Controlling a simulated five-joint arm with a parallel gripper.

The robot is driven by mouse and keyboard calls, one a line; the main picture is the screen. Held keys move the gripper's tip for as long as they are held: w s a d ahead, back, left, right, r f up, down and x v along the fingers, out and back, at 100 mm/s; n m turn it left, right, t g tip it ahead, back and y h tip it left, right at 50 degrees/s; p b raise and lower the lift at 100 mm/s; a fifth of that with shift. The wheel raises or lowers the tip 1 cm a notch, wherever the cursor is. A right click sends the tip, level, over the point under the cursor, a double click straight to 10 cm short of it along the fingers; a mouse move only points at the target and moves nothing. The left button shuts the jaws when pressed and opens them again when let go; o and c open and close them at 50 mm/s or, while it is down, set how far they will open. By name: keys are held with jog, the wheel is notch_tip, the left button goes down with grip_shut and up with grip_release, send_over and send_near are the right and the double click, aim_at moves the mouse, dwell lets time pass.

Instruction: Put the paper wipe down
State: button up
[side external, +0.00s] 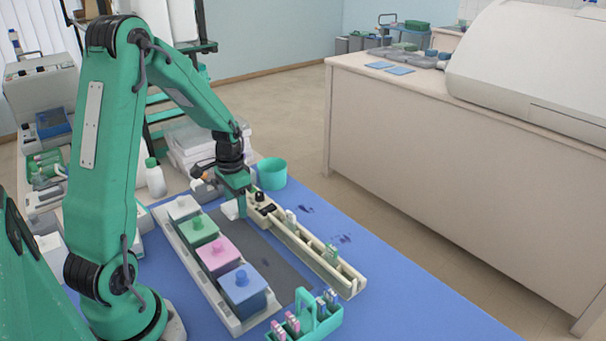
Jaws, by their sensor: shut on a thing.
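My gripper (240,214) points down over the far end of the dark grey mat (274,262), between the row of staining jars and the long cream rack. It is shut on the paper wipe (229,210), a small white piece showing at the left of the fingers. The fingers partly hide the wipe. I cannot tell whether the wipe touches the mat.
Lidded jars, white, green, pink (218,256) and blue (242,291), stand in a tray at left. The cream rack (318,258) holds slides at right. A teal tub (272,173) stands behind; a teal slide carrier (308,318) stands in front.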

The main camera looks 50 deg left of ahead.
aim_at(236, 205)
jog(key=shift+f, duration=2.05)
jog(key=shift+f, duration=0.1)
jog(key=o, duration=1)
jog(key=shift+r, duration=0.2)
notch_tip(236, 205, up, 12)
jog(key=shift+f, duration=0.1)
